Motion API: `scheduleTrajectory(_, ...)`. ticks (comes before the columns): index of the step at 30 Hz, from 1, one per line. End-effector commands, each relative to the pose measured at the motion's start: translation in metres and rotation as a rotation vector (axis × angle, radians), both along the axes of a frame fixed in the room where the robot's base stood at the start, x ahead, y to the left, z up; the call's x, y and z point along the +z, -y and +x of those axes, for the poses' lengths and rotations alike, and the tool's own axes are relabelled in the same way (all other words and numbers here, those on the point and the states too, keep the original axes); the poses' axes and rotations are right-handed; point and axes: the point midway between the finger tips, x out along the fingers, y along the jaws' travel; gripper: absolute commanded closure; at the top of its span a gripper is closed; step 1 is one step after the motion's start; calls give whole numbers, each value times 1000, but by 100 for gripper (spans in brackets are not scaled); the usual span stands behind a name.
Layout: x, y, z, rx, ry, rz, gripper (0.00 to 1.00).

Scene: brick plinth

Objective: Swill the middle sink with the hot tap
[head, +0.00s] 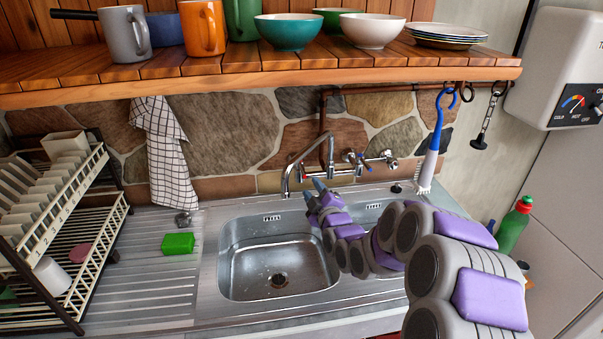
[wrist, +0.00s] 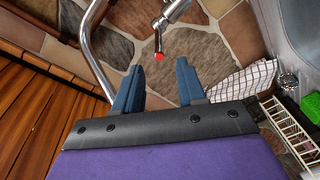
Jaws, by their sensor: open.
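The metal sink basin (head: 250,252) is left of my arm and looks empty, with a dark drain in its floor. A chrome swan-neck spout (head: 287,178) rises behind it; the curved pipe also crosses the left of the wrist view (wrist: 87,40). A tap lever with a red tip (wrist: 159,56) shows ahead of my fingers in the wrist view. My gripper (head: 315,187) is open, its blue-grey fingers (wrist: 158,88) apart with nothing between them. It is near the spout, right of it in the head view. I cannot tell whether it touches the tap.
A second basin (head: 374,211) is partly hidden behind my arm. A wooden shelf (head: 250,84) with mugs and bowls overhangs the back. A dish rack (head: 75,225) stands left, near a green sponge (head: 178,243).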

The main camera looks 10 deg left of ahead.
Motion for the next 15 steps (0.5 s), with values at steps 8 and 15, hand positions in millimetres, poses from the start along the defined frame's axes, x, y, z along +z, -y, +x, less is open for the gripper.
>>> scheduleTrajectory(8, 0, -18, 34, 2, 4, -2, 60)
scheduleTrajectory(15, -2, -30, 61, 1, 0, -2, 60)
